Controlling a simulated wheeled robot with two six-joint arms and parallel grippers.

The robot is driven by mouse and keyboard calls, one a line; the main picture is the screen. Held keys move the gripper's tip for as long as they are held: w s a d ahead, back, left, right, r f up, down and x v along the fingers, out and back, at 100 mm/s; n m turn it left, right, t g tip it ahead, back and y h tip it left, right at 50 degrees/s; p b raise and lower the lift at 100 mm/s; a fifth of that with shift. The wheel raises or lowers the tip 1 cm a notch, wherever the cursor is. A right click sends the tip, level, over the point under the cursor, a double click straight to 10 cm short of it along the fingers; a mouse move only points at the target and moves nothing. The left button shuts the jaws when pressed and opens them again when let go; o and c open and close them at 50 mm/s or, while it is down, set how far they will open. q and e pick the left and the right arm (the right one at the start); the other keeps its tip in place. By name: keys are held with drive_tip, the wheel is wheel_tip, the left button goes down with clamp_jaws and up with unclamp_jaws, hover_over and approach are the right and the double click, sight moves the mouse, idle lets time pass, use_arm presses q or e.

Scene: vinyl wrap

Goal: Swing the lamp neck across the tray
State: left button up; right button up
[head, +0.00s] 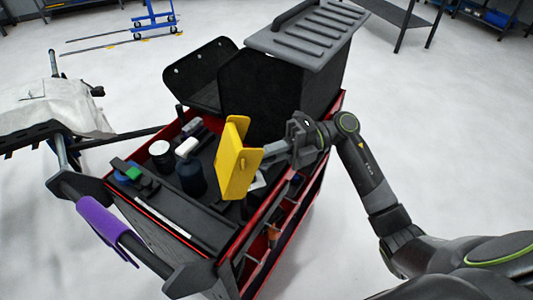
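A yellow lamp head (239,172) stands over the middle of the black tray (178,213) on top of the red-edged cart. A short dark piece of what looks like its neck (243,209) shows below it; the rest is hidden. My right gripper (268,152) comes in from the right, with its fingers at the right edge of the yellow head. The fingers overlap that edge in the picture, and I cannot tell whether they are closed on it. My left gripper is not in view.
On the tray are a dark bottle (192,177), a white-topped jar (160,153) and a green-topped block (134,173). A black bin (285,90) stands behind the lamp. A purple roll (102,218) sits on a bar at the front left. Floor right of the cart is clear.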

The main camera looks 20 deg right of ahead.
drive_tip(key=shift+s+t, duration=0.1)
drive_tip(key=shift+t, duration=0.2)
clamp_jaws()
drive_tip(key=shift+s+r+m+t+p, duration=0.1)
drive_tip(key=shift+s+m+t+p, duration=0.25)
drive_tip(key=shift+m+t+p, duration=0.35)
drive_tip(key=shift+s+m+t+p, duration=0.35)
drive_tip(key=shift+m+t, duration=0.25)
drive_tip(key=shift+t, duration=0.3)
drive_tip(key=shift+s+a+m+t+h+p, duration=0.45)
drive_tip(key=shift+m+t+h+p, duration=0.3)
drive_tip(key=shift+m+t+p, duration=0.7)
drive_tip(key=shift+s+a+m+t+h+p, duration=0.25)
drive_tip(key=shift+s+m+t+h+p, duration=0.5)
drive_tip(key=shift+t+p, duration=1.1)
drive_tip(key=shift+s+a+m+t+h+p, duration=0.35)
drive_tip(key=shift+m+t+h+p, duration=0.45)
drive_tip(key=shift+m+t+p, duration=0.9)
drive_tip(key=shift+t+b, duration=0.3)
drive_tip(key=shift+b, duration=0.15)
drive_tip(key=o, duration=0.7)
unclamp_jaws()
drive_tip(key=shift+c, duration=0.2)
